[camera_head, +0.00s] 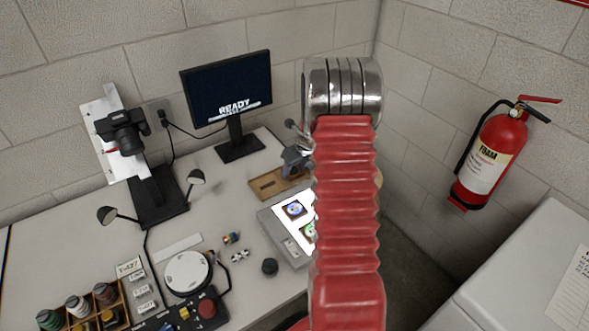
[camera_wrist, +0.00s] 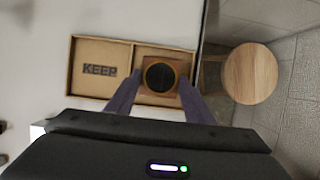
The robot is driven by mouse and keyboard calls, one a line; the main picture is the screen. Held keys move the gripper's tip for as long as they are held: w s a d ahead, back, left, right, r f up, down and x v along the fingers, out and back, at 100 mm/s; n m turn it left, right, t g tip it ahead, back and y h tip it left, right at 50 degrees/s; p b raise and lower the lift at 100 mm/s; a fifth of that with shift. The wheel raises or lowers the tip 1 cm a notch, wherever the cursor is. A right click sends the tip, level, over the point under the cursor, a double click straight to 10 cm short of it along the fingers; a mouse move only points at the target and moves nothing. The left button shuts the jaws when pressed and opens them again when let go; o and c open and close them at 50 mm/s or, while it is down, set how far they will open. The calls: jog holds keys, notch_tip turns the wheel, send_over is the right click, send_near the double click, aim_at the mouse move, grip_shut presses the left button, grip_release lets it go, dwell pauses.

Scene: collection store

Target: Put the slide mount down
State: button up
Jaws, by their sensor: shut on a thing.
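My gripper (camera_wrist: 160,78) is shut on a brown square slide mount (camera_wrist: 161,63) with a dark round centre. The mount is over the right compartment of a shallow tan tray (camera_wrist: 100,91). Its left compartment is marked KEEP and is empty. I cannot tell whether the mount touches the tray floor. In the head view my gripper (camera_head: 292,160) is low over the tray (camera_head: 263,186), partly hidden by my red arm; the held mount cannot be made out there.
A light box (camera_head: 278,232) with slide mounts (camera_head: 294,209) lies in front of the tray. A monitor (camera_head: 227,88) and camera stand (camera_head: 157,195) are behind and left. A round wooden stool (camera_wrist: 251,74) stands beyond the table's edge. A fire extinguisher (camera_head: 490,155) hangs right.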

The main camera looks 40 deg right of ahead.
jog(key=shift+f, duration=0.1)
jog(key=o, duration=0.8)
jog(key=shift+o, duration=0.2)
jog(key=v, duration=1.2)
